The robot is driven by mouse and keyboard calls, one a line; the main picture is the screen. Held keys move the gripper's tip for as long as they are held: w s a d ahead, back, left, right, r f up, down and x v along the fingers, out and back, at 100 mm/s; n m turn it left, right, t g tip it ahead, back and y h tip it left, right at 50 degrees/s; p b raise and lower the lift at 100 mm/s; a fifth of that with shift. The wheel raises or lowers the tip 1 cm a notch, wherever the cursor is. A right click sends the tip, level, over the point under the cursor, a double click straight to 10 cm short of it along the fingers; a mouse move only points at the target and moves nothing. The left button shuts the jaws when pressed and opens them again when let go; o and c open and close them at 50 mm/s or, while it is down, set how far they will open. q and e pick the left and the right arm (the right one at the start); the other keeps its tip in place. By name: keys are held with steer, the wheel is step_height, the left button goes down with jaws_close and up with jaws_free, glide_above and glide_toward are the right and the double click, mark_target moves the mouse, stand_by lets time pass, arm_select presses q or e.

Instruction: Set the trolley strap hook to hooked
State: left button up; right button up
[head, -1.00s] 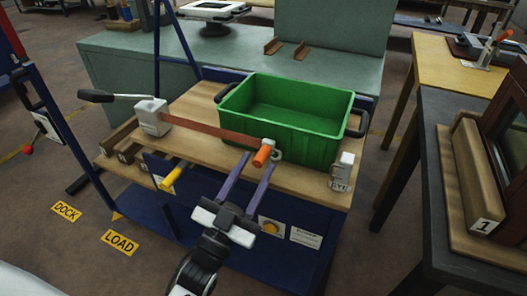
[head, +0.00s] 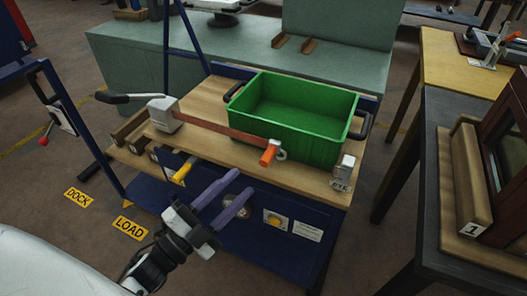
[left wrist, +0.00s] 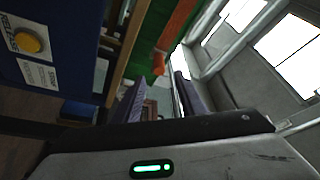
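The trolley (head: 262,236) has a wooden top. A red-brown strap (head: 215,128) runs from a grey ratchet block (head: 163,116) across the front of a green crate (head: 300,137). Its right end has a grey metal hook (head: 280,151) with an orange grip (head: 268,157). The hook is apart from the grey eye post (head: 344,168) at the trolley's front right corner. My left gripper (head: 243,183) is open and empty, in front of the trolley, left of and below the orange grip. In the left wrist view its fingers (left wrist: 158,90) are apart with nothing clearly between them. My right gripper is not in view.
A black lever (head: 125,98) sticks out left from the ratchet. A dark table (head: 440,190) stands at the right. Floor signs lie at the left.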

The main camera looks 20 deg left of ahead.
mark_target(266, 160)
arm_select(q)
steer(key=x, duration=1)
jaws_close()
